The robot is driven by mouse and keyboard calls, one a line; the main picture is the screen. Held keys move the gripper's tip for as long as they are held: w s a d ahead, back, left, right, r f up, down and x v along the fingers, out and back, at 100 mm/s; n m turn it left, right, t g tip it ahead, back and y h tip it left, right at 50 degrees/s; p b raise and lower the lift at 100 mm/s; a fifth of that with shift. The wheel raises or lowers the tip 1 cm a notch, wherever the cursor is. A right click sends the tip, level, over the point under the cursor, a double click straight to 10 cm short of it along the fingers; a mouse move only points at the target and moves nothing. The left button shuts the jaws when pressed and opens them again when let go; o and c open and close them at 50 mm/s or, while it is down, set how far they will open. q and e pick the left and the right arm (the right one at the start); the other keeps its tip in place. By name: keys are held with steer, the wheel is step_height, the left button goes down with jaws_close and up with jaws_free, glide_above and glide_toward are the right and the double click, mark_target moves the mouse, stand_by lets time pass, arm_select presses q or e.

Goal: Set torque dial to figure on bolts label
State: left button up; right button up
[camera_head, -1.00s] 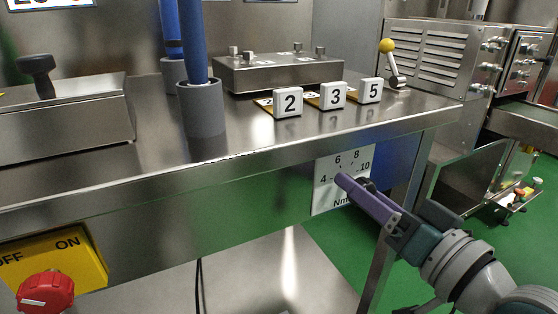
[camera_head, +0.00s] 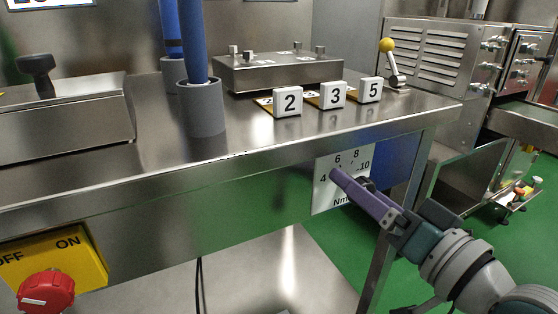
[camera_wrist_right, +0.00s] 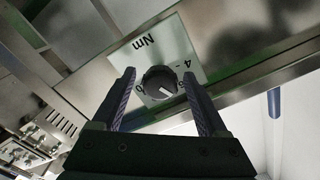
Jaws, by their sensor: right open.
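The torque dial is a dark round knob (camera_wrist_right: 160,82) with a white pointer line, on a white scale plate (camera_head: 326,193) marked 4, 6, 8, 10 and Nm. In the wrist view the plate appears turned over and the pointer aims to the lower right; the exact figure is unclear. My right gripper (camera_head: 350,179) is in front of the plate, and its purple finger hides part of it. In the wrist view its open fingers lie either side of the knob, apart from it. No readable bolts label shows. My left gripper is not in view.
The plate hangs on the steel bench (camera_head: 270,150) front. Number blocks 2 (camera_head: 288,101), 3 (camera_head: 333,95) and 5 (camera_head: 370,89) stand on top. A red knob (camera_head: 45,292) on a yellow ON/OFF panel is lower left. Open green floor (camera_head: 340,245) lies below right.

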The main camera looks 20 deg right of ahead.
steer(key=s+p, duration=0.2)
steer(key=s, duration=0.8)
steer(key=shift+d, duration=0.4)
steer(key=s+a+r+n+g+y+p, duration=0.1)
steer(key=a+r+n+g+p, duration=0.4)
steer(key=r+p, duration=0.6)
steer(key=s+a+r+n+g+y+p, duration=0.15)
steer(key=a+r+g+p, duration=0.35)
steer(key=r+p, duration=0.6)
steer(key=s+d+r+n+g+h+p, duration=0.1)
steer(key=s+d+r+g+h+p, duration=0.1)
steer(key=s+r+p, duration=0.4)
steer(key=s+d+r+n+g+h+p, duration=0.1)
steer(key=s+r+g+h+p, duration=0.15)
steer(key=r+p, duration=0.65)
step_height(320, 180, up, 34)
steer(key=p, duration=3.7)
steer(key=shift+y, duration=0.3)
